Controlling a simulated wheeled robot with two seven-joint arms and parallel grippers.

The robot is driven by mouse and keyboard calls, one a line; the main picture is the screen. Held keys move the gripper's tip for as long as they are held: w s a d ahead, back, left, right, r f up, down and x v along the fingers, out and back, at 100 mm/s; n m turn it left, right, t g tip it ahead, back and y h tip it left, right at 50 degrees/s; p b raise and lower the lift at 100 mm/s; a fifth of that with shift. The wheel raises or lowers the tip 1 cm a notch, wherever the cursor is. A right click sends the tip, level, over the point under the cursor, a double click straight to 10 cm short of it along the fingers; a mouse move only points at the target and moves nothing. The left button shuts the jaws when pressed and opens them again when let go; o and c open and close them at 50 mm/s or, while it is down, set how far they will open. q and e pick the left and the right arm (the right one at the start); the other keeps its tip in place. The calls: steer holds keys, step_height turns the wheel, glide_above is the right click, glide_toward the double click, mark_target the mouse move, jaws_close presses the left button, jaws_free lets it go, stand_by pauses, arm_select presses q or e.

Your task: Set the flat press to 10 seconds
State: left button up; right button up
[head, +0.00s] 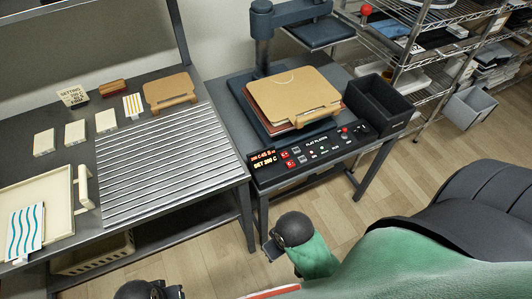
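The flat press (263,91) stands on a dark table at centre, its upper plate swung to the back right. A tan board and reddish-brown sheets lie on its bed. Its control panel (318,147) reads "FLAT PLATEN" and has red and grey buttons and a red knob (344,130). The panel's display (265,164) shows a small upper line, too small to read surely, and "SET 200 C" below. What seems my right gripper (270,249) is below the panel, apart from it. What seems my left gripper (168,291) is at the bottom edge, partly cut off. Neither opening shows clearly.
A black bin (379,103) sits right of the panel. The left table holds a ridged metal mat (165,160), a tan board (170,92), several pale blocks, a cream tray (38,205) and a sign card (73,95). Wire shelves stand at right. Open floor lies before the press.

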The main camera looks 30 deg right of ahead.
jaws_close()
stand_by(1.7)
